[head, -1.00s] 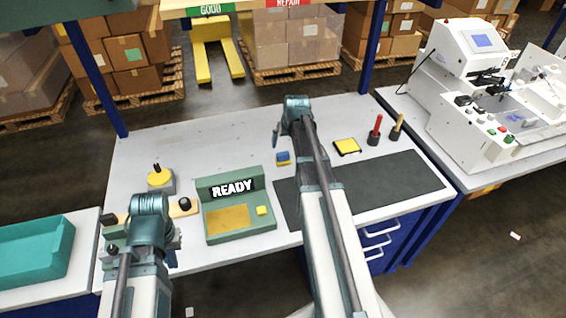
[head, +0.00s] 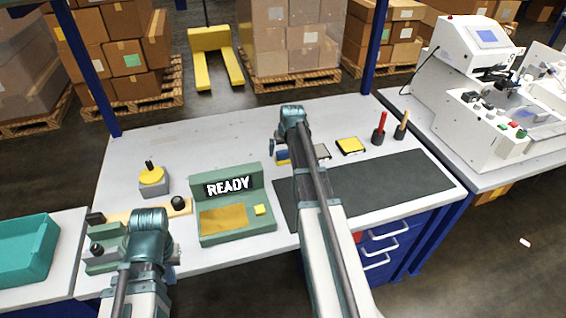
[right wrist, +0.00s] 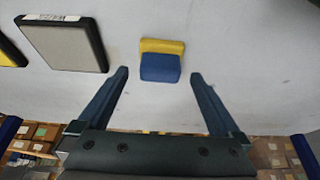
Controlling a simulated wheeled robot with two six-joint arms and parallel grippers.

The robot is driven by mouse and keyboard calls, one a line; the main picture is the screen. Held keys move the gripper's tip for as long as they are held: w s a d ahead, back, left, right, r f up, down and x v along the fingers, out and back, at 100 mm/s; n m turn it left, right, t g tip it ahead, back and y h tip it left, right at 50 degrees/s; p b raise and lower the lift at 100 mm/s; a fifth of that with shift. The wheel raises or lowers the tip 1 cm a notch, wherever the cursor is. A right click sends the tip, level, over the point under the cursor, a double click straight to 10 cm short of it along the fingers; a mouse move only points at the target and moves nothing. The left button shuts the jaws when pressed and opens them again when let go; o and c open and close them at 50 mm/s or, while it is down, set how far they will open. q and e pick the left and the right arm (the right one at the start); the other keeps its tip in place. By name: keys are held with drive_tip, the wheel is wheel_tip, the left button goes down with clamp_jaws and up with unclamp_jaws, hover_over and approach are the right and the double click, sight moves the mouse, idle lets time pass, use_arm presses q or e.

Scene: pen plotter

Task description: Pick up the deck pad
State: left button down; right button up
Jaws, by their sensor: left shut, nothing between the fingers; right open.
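A small blue-and-yellow block (right wrist: 161,66), which I take to be the deck pad, lies on the white bench. In the head view its blue part (head: 281,155) shows just left of my right arm, partly hidden. My right gripper (right wrist: 158,77) is open and empty. In the right wrist view the block lies ahead, between the lines of the two fingers and just beyond their tips; I cannot tell the height gap. My left gripper (head: 172,248) is shut and mostly hidden by its arm, over the bench's left end.
A grey black-edged tile (right wrist: 66,42) lies beside the block, then a yellow pad (head: 350,146). Red and tan tools stand in holders (head: 379,138). A green READY device (head: 236,232) stands left of a dark mat (head: 385,185). Bare bench lies behind the block.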

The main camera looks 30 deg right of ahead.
drive_tip(key=shift+b+x, duration=0.6)
drive_tip(key=shift+x, duration=0.65)
drive_tip(key=shift+r, duration=0.1)
drive_tip(key=c, duration=1.5)
